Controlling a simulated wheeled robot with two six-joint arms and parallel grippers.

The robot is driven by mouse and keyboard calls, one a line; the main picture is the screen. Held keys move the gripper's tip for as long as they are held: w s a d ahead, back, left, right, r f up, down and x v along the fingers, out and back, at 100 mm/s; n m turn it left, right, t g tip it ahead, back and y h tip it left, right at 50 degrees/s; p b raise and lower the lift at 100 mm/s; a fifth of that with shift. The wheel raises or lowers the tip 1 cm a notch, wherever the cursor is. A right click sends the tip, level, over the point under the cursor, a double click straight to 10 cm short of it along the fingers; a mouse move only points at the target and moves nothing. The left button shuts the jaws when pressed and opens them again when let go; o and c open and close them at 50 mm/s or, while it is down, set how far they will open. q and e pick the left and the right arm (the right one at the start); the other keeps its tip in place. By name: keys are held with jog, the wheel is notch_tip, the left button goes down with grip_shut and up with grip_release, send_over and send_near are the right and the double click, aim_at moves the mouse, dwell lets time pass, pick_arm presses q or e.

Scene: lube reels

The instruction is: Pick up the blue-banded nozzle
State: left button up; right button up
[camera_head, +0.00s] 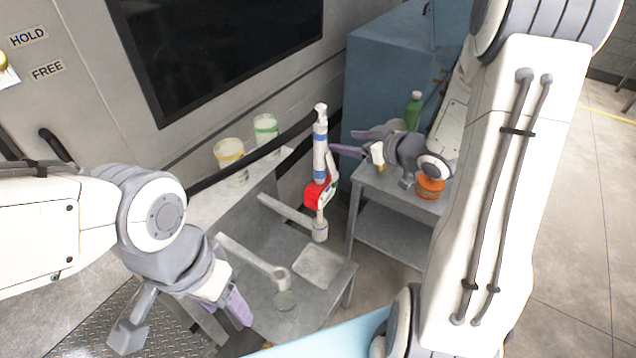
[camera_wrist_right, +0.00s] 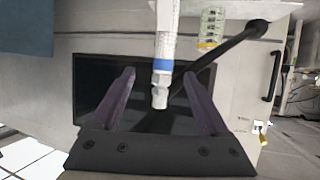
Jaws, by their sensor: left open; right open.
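The blue-banded nozzle (camera_head: 320,148) stands upright in the head view, with a pale body, blue bands and a red part low down. Its lower end is at the ring of a grey holder arm (camera_head: 290,216). My right gripper (camera_head: 345,142) is open just right of the nozzle's upper part, with purple fingers pointing towards it. In the right wrist view the nozzle (camera_wrist_right: 164,66) shows between and beyond the two spread fingers, with a gap on each side; contact is not visible. My left gripper (camera_head: 238,308) is low at left, away from the nozzle.
Yellow-banded (camera_head: 229,155) and green-banded (camera_head: 265,129) containers stand behind. A green bottle (camera_head: 413,110) and orange item (camera_head: 430,187) are on the right side table (camera_head: 385,190), close to my right gripper.

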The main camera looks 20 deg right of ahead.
aim_at(325, 139)
jog(key=p+x, duration=0.1)
jog(key=x, duration=0.2)
jog(key=p+x, duration=0.1)
jog(key=x, duration=0.2)
jog(key=p+x, duration=0.1)
jog(key=x, duration=0.2)
jog(key=shift+a+r+p, duration=0.1)
jog(key=shift+a+p, duration=0.25)
jog(key=shift+a, duration=0.1)
jog(key=shift+w+a+f, duration=0.15)
jog(key=shift+w+f, duration=0.1)
jog(key=shift+w, duration=0.1)
grip_shut()
jog(key=shift+r, duration=0.1)
dwell(0.6)
